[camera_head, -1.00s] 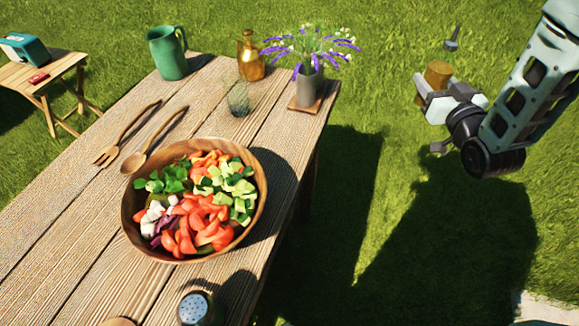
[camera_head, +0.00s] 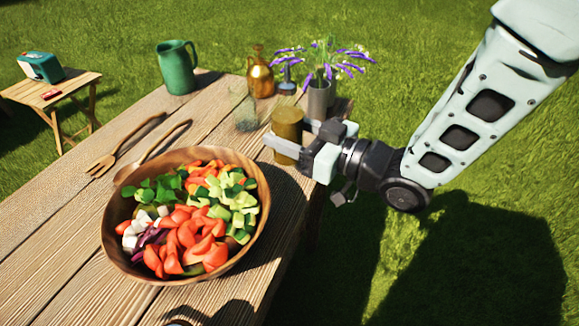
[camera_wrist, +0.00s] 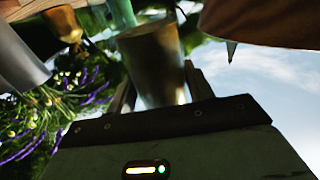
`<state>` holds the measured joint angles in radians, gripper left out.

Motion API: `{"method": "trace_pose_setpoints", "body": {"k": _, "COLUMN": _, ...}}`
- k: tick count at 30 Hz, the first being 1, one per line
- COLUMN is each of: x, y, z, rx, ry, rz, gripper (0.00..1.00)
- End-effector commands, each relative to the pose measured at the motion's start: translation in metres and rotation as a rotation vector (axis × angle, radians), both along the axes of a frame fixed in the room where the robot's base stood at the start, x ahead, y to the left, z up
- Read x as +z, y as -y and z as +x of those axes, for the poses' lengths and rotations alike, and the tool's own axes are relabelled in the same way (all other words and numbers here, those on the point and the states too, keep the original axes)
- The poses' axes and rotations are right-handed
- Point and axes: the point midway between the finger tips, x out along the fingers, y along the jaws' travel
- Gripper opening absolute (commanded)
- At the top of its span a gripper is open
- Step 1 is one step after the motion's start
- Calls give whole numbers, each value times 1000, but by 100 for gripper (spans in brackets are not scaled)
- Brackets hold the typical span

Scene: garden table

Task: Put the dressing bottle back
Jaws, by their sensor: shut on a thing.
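In the wrist view the bottle (camera_wrist: 155,62) shows between my fingers, with the picture turned upside down.
The salad bowl (camera_head: 112,240) stands in front and left of my gripper. The glass (camera_head: 245,115), gold jug (camera_head: 259,75), flower vase (camera_head: 318,98) and green pitcher (camera_head: 177,67) stand toward the far end. Wooden servers (camera_head: 125,146) lie left. A small side table (camera_head: 70,88) stands beyond.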

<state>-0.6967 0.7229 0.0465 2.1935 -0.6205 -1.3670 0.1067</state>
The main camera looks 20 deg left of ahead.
Motion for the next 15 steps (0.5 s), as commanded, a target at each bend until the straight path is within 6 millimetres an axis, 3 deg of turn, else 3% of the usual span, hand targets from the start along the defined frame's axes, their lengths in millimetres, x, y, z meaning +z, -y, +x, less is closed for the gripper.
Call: {"method": "trace_pose_setpoints", "body": {"k": 15, "x": -61, "y": 0, "z": 0, "rx": -1, "ry": 0, "rz": 2, "gripper": 20}}
